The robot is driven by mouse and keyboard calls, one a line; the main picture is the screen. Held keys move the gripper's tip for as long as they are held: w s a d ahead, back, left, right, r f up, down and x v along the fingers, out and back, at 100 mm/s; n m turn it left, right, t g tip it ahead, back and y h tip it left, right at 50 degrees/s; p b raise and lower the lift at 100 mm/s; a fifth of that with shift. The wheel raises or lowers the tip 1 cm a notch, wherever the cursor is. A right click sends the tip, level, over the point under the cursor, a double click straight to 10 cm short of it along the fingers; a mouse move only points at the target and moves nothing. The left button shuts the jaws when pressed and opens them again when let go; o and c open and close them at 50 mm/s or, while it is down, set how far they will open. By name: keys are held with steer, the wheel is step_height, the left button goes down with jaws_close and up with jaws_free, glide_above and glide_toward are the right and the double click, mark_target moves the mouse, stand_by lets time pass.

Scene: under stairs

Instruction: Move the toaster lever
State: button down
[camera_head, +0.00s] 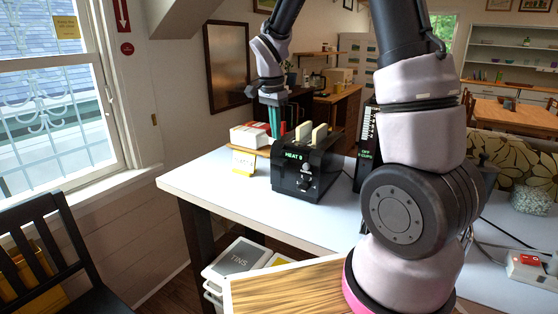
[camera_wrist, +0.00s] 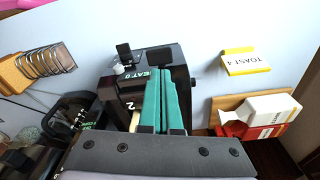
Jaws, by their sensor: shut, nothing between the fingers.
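The black toaster (camera_head: 290,178) stands on the white table with its "HEAT 0" display facing the front. Two pale bread slices (camera_head: 319,134) stick out of its top. Small controls (camera_head: 305,183) show on its front; in the wrist view a dark block (camera_wrist: 124,52), perhaps the lever, juts from the toaster (camera_wrist: 108,90). I cannot tell for sure which control is the lever. My gripper (camera_head: 274,136) points down at the toaster's left side, its teal fingers shut and empty. In the wrist view the fingers (camera_wrist: 161,80) cover part of the toaster; contact is unclear.
A red and white box (camera_head: 250,134) on a wooden board and a yellow "TOAST 4" card (camera_head: 243,162) stand left of the toaster. A wire rack (camera_wrist: 45,65) shows in the wrist view. The white table (camera_head: 225,195) is clear in front of the toaster.

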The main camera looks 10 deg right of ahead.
mark_target(277, 160)
steer(key=f, duration=0.6)
steer(key=shift+w+d+f, duration=0.15)
steer(key=shift+d+f, duration=0.05)
steer(key=shift+d, duration=0.1)
steer(key=shift+f, duration=2.8)
steer(key=shift+a, duration=0.1)
steer(key=shift+s+a+r, duration=0.3)
steer(key=shift+s+a, duration=0.1)
steer(key=shift+a, duration=0.2)
steer(key=shift+s+a+r, duration=0.25)
steer(key=shift+s+a, duration=0.15)
steer(key=shift+a, duration=0.2)
steer(key=shift+r, duration=0.1)
